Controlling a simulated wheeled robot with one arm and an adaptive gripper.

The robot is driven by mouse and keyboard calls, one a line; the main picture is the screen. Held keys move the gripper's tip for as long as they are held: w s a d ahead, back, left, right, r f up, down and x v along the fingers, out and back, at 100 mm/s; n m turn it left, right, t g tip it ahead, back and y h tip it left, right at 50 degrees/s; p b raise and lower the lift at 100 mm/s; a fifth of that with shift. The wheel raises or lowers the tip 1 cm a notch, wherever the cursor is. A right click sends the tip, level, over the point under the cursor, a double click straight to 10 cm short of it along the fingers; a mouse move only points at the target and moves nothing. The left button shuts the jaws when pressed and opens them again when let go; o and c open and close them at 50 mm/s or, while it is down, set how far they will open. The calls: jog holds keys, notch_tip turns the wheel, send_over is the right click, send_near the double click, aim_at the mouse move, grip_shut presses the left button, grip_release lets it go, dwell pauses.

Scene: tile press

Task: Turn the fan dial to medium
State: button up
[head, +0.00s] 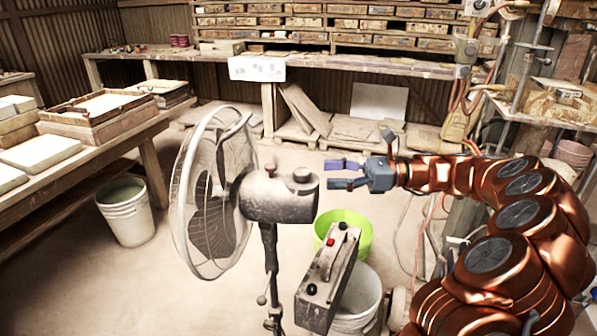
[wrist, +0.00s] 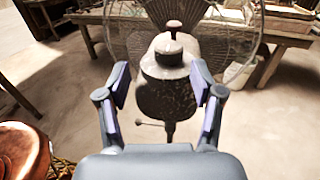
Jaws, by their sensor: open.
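A pedestal fan with a round wire cage (head: 212,190) stands in the middle of the head view. Its dusty grey motor housing (head: 275,198) has a knob on top (head: 302,174). A dark control box (head: 328,277) with a red switch and black knobs sits low right of the fan's pole; I cannot tell which knob is the fan dial or read any setting. My gripper (head: 337,174) is open and empty, just right of the motor housing and apart from it. In the wrist view, the housing (wrist: 168,95) and a reddish-brown knob (wrist: 174,26) appear between and beyond the spread fingers.
A lime green bucket (head: 352,228) and a pale bucket (head: 359,295) stand behind and beside the control box. A workbench with trays (head: 97,113) runs along the left, with a white bucket (head: 127,212) nearby. Hoses and a post are at the right.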

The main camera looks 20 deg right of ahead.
aim_at(302, 170)
jog(key=x, duration=0.3)
jog(key=w+x, duration=0.1)
jog(key=x, duration=0.3)
jog(key=shift+w, duration=0.1)
jog(key=shift+c, duration=0.2)
jog(key=c, duration=1.1)
jog(key=shift+d, duration=0.1)
